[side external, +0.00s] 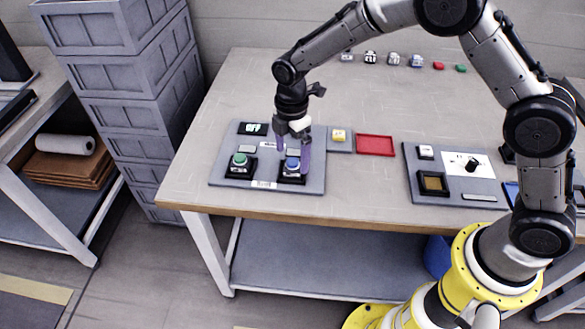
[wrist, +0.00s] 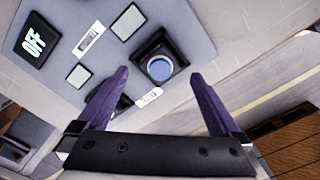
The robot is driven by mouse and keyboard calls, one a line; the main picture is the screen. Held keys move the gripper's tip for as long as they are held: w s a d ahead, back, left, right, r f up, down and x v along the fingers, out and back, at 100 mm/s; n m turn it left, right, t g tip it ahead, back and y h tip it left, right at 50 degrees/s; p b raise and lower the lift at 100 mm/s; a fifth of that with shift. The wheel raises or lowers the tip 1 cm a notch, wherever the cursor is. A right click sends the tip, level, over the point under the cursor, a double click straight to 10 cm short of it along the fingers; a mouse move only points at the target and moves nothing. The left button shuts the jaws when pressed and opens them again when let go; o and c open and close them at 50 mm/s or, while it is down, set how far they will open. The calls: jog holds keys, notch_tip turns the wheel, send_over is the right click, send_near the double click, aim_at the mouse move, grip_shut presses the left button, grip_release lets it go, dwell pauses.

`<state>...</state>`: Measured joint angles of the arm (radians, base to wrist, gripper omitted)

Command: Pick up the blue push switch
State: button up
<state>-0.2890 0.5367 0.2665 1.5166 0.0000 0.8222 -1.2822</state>
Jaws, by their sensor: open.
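The blue push switch (side external: 292,164) is a round blue button in a dark square housing near the front right of the grey panel (side external: 222,172). In the wrist view the blue push switch (wrist: 160,69) lies ahead of the fingertips, between their lines. My gripper (side external: 294,150) points down right over the switch, with its purple fingers spread. In the wrist view my gripper (wrist: 159,80) is open with nothing between the fingers. I cannot tell the exact height of the fingertips above the button.
A green push switch (side external: 239,160) sits left of the blue one on the same panel. A yellow button (side external: 339,135) and a red tray (side external: 375,145) lie to the right. An OFF display (wrist: 34,39) shows in the wrist view. The table's front edge is close.

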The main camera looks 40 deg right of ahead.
jog(key=shift+f, duration=1.15)
jog(key=c, duration=1.3)
jog(key=shift+r, duration=0.1)
